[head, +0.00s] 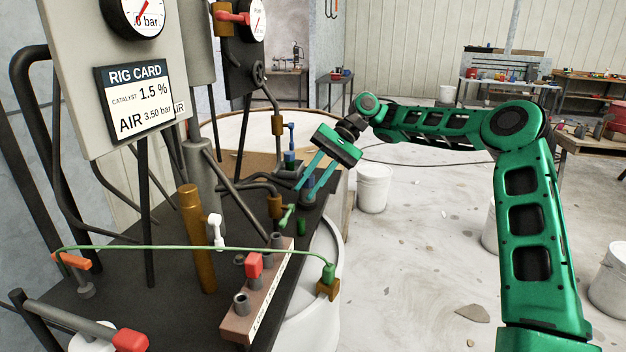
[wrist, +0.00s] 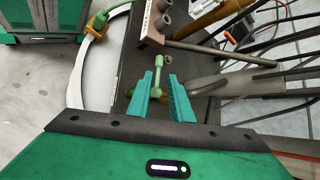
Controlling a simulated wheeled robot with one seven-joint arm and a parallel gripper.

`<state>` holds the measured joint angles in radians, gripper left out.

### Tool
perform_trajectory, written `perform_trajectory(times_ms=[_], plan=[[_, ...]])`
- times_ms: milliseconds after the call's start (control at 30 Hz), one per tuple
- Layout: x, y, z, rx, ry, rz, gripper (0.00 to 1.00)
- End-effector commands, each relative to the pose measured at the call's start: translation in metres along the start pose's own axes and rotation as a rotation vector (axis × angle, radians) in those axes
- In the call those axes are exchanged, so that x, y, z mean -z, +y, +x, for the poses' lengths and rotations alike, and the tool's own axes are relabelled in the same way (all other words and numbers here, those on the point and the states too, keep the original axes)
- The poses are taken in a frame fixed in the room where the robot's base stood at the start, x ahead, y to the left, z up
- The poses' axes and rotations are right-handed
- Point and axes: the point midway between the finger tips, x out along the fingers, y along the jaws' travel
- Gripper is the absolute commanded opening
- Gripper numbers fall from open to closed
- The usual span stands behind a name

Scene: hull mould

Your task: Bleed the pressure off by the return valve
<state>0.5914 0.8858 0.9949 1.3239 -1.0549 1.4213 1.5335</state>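My gripper (head: 304,190) is over the right end of the dark rig bench, pointing down. Its two teal fingers (wrist: 158,80) are apart with nothing held. A green valve lever (head: 287,215) on a brass body stands just below and beyond the fingertips. In the wrist view the green lever (wrist: 157,78) shows between and ahead of the fingers; I cannot tell if they touch it. No label shows which handle is the return valve. A gauge (head: 140,14) at upper left shows ".0 bar", its top cut off. A second gauge (head: 256,18) is behind it.
A rig card (head: 134,104) reads catalyst 1.5 %, air 3.50 bar. A white bucket (head: 374,187) stands on open floor.

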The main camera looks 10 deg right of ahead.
Motion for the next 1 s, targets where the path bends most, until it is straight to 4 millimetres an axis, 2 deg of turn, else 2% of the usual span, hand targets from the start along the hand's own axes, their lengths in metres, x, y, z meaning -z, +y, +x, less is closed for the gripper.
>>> perform_trajectory(times_ms=[133, 333, 867, 1000], plan=[[0.002, -0.001, -0.015, 0.002, 0.001, 0.0, 0.19], [0.002, 0.0, -0.024, 0.001, 0.0, 0.002, 0.19], [0.001, 0.0, -0.024, -0.001, 0.0, 0.001, 0.19], [-0.004, -0.001, -0.015, -0.034, 0.004, 0.003, 0.19]])
